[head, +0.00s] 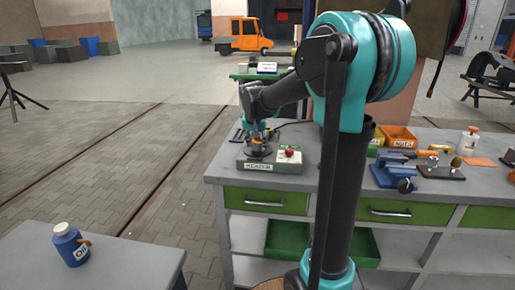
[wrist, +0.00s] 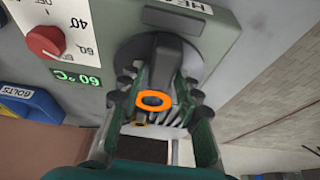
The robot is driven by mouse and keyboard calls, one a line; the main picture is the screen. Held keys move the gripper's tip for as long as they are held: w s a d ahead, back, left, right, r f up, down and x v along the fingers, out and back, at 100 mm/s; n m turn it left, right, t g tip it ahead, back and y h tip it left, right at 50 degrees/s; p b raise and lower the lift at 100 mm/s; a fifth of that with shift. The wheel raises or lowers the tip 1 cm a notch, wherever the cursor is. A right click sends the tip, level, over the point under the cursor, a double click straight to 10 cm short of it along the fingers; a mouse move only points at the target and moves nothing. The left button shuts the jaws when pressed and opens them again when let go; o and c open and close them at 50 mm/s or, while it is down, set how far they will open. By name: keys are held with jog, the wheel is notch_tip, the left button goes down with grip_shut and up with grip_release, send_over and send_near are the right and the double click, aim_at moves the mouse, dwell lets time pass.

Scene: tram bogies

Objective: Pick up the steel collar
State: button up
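The grey heater (head: 268,162) stands at the left end of the workbench, with a dark round plate on top. My gripper (head: 258,147) is directly above this plate, pointing down. In the wrist view, the two dark green fingers of my gripper (wrist: 163,70) reach down over the plate (wrist: 199,38) with a gap between them. An orange ring (wrist: 152,101) with a dark centre shows between the fingers. A grey surface lies beyond it, between the fingertips. I cannot make out the steel collar for certain, nor whether the fingers touch anything.
A red knob (wrist: 44,41) is on the heater beside the fingers. A blue bolts bin (wrist: 30,103) is nearby. The workbench (head: 320,190) carries an orange bin (head: 398,137) and a blue vice (head: 393,174). A blue oil bottle (head: 70,244) stands on a separate table.

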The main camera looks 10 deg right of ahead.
grip_shut()
jog(key=shift+r, duration=0.15)
